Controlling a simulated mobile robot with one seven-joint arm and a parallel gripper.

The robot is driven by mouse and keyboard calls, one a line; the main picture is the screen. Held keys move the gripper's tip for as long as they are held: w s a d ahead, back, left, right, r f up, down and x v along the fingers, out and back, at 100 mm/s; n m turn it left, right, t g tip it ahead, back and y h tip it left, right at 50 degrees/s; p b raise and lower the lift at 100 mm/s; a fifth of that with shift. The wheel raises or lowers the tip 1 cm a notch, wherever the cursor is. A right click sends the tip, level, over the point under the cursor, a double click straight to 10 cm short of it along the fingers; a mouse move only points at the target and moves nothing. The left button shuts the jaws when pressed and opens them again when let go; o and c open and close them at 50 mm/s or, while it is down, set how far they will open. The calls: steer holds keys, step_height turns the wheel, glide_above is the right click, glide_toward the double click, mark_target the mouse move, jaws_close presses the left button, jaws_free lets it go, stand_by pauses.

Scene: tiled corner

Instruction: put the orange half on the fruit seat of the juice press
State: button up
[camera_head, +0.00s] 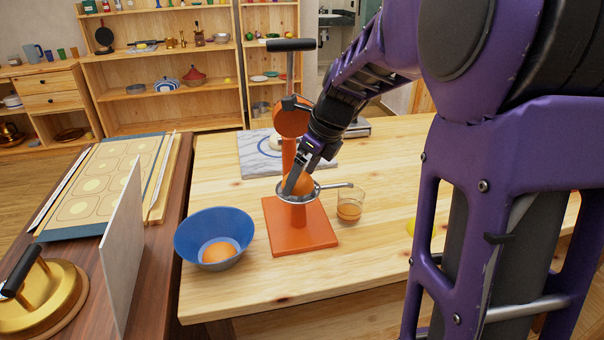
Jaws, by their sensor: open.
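The orange juice press (301,238) stands on the wooden table with its lever raised. Its fruit seat (318,190) is a metal ring with a side handle, above the base. A rounded orange shape (300,184), which looks like an orange half, sits at the seat between and behind my fingers. My gripper (292,187) points down at the seat with its jaws open, around or right beside this shape. The fingers partly hide it, so I cannot tell whether they touch it. Another orange piece (219,252) lies in the blue bowl (190,236) left of the press.
A glass (351,206) with some orange liquid stands right of the press. A marble board (255,160) lies behind it. A thin upright panel (122,255) and a brass press (40,295) are on the darker table at left. The table's front edge is clear.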

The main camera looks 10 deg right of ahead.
steer(key=p+v, duration=0.2)
steer(key=v, duration=1)
steer(key=shift+r, duration=0.1)
